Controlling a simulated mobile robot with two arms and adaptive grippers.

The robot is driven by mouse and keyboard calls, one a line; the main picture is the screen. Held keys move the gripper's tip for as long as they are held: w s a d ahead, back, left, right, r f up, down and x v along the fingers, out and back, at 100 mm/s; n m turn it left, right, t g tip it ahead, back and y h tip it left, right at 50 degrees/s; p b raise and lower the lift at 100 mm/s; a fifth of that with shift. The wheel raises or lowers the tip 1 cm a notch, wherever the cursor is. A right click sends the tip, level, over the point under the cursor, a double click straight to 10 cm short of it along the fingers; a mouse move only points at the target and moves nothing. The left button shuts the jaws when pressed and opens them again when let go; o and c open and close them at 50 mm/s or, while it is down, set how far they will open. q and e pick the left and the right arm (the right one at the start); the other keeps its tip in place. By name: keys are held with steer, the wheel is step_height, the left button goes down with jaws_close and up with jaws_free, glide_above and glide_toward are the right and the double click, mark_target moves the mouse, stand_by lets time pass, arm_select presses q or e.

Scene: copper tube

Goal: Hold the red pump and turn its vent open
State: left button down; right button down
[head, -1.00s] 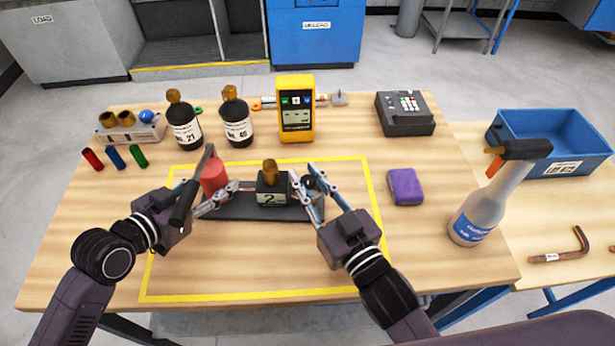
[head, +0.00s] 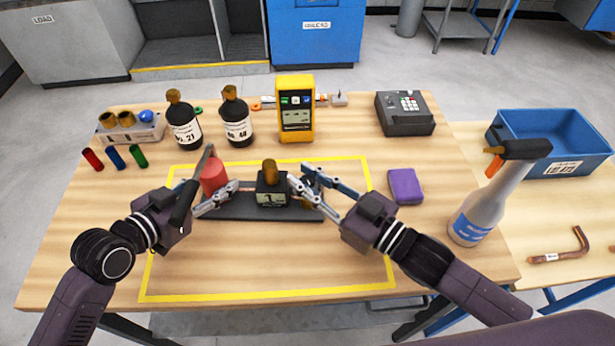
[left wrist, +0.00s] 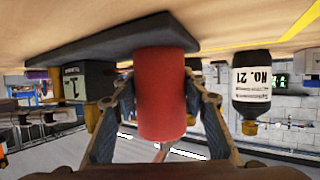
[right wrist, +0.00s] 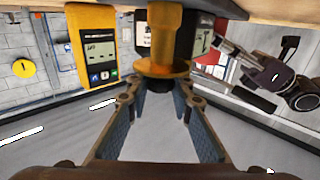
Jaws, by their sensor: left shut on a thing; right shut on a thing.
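The red pump (head: 214,176) is an upright red cylinder on the left end of a dark base plate (head: 238,208). My left gripper (head: 212,193) is shut on it; the left wrist view shows the red cylinder (left wrist: 161,95) between both fingers. A black box (head: 271,190) with a pale label and a brass knob on top stands mid-plate. My right gripper (head: 307,187) is shut at the plate's right end, on a brass-coloured vent part with a round disc (right wrist: 162,68), seen upside down in the right wrist view. The fingers mostly hide this part in the head view.
Two black bottles (head: 184,122) and a yellow meter (head: 295,112) stand behind the plate. A purple block (head: 405,187) and a spray bottle (head: 480,212) are to the right. A yellow outline (head: 250,294) surrounds the work area, with clear tabletop in front.

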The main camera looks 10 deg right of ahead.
steer(key=shift+s+a+r+n+g+y, duration=0.1)
steer(key=shift+a+r+n+g+y, duration=0.1)
steer(key=shift+n+g+y, duration=0.45)
steer(key=shift+d+f+n+g+y, duration=0.1)
steer(key=shift+n+g+y, duration=0.15)
steer(key=shift+g, duration=0.2)
steer(key=c, duration=1.7)
jaws_free()
steer(key=shift+d+f, duration=0.1)
steer(key=shift+s+d, duration=0.15)
steer(key=shift+d, duration=0.25)
steer(key=shift+v, duration=5.5)
steer(key=shift+s+a, duration=0.1)
